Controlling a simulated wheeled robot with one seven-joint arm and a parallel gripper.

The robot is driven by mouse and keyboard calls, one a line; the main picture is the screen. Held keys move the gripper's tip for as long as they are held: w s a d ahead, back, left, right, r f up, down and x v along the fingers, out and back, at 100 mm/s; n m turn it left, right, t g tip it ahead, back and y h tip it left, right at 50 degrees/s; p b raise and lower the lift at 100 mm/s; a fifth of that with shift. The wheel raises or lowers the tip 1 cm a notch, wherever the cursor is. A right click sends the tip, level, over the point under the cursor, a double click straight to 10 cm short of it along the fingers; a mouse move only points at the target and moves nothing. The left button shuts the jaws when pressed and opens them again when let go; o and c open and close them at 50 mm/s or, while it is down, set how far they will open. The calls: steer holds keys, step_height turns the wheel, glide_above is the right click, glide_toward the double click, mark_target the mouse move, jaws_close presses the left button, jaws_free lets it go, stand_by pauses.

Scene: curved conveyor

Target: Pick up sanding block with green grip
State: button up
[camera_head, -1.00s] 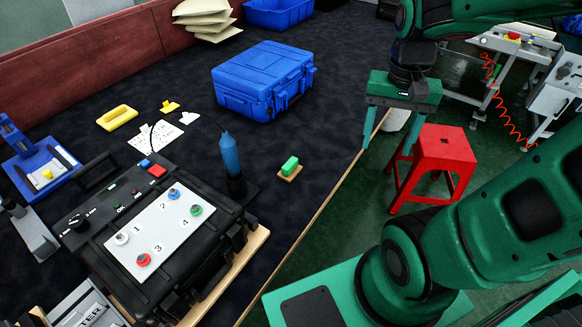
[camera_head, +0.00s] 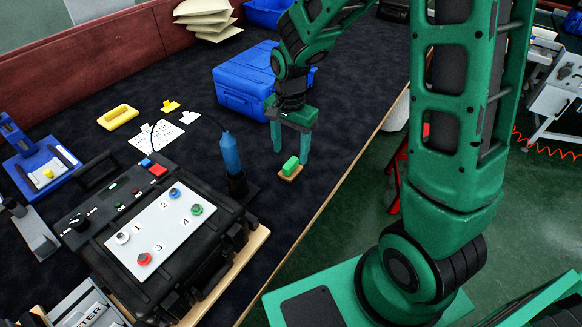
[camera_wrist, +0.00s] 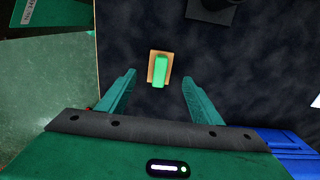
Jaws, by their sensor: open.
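The sanding block with a green grip (camera_head: 290,168) lies on the dark table near its front edge. Its tan base shows around the grip. In the wrist view the sanding block (camera_wrist: 160,70) lies just beyond the fingertips, roughly centred between them. My gripper (camera_head: 291,158) is open and points down above and just behind the block. In the wrist view both fingers of my gripper (camera_wrist: 158,76) are spread apart with nothing between them.
A blue screwdriver-like tool (camera_head: 231,155) stands upright left of the block, beside a black control case (camera_head: 190,270). A blue case (camera_head: 240,85) sits behind my gripper. The wooden table edge (camera_head: 340,185) runs close on the right.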

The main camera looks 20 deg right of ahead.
mark_target(290, 162)
steer(key=shift+w+d+f, duration=0.1)
steer(key=shift+w+f, duration=0.05)
steer(key=shift+f, duration=3.05)
steer(key=c, duration=1.2)
